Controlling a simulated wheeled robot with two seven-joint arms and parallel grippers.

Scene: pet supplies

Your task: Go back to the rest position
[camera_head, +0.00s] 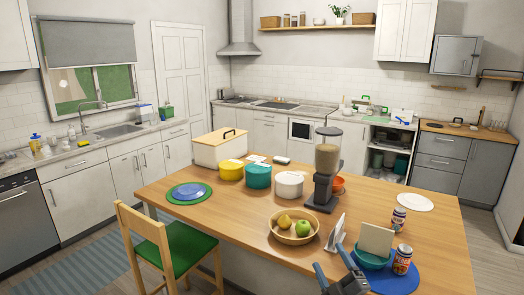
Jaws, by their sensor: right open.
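My right gripper (333,264) shows at the bottom edge, right of centre, in front of the wooden table (420,236). Its two grey fingers are spread apart with nothing between them. It appears over the table's near edge, just left of a blue round mat (397,282) and a teal bowl (370,260) with a cream slab in it. My left gripper is out of the picture.
A fruit bowl (293,234), a white stand (336,233), a food dispenser (325,172) and two cans (398,219) (402,260) stand near. Yellow, teal and white pots (289,185) stand farther back. A green-seated chair (187,245) is at left.

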